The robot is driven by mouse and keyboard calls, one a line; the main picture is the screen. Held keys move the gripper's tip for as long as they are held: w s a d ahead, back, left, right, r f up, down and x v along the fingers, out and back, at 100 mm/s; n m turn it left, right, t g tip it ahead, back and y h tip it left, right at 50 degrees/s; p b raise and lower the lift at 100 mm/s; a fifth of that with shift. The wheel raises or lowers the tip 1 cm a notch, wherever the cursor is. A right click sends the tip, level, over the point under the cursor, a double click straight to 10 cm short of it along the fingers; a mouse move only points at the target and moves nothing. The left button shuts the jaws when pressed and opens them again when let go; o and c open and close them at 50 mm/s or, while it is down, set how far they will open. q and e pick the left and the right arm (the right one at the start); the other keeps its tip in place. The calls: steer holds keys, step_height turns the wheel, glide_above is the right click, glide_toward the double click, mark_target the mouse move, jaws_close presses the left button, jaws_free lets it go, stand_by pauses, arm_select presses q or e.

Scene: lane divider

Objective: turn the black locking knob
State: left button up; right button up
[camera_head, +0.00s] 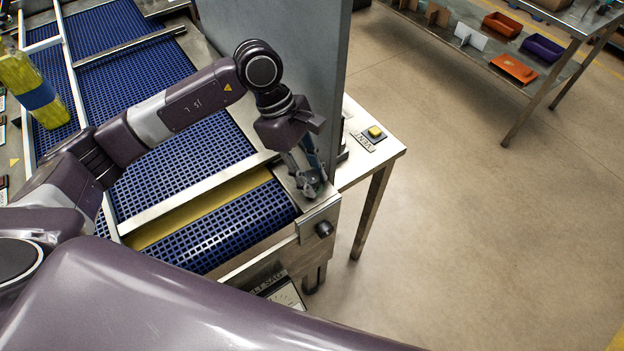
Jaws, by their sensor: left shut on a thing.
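My left gripper (309,186) points down at the right end of the conveyor frame, by the end of a metal lane divider rail (205,192). Its fingers are shut on a small dark thing on the frame's top, which looks like the black locking knob, mostly hidden by the fingers. A separate black knob (324,230) sticks out of the frame's end plate, below and apart from the fingers. My right gripper is not in view.
A grey upright panel (290,60) stands close behind my left wrist. A yellow button (375,131) sits on a side table at right. A yellow package with a blue band (35,92) lies at far left.

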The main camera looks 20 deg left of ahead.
arm_select(q)
steer(key=o, duration=1.2)
steer(key=shift+c, duration=0.2)
steer(key=shift+r, duration=0.1)
steer(key=v, duration=1.2)
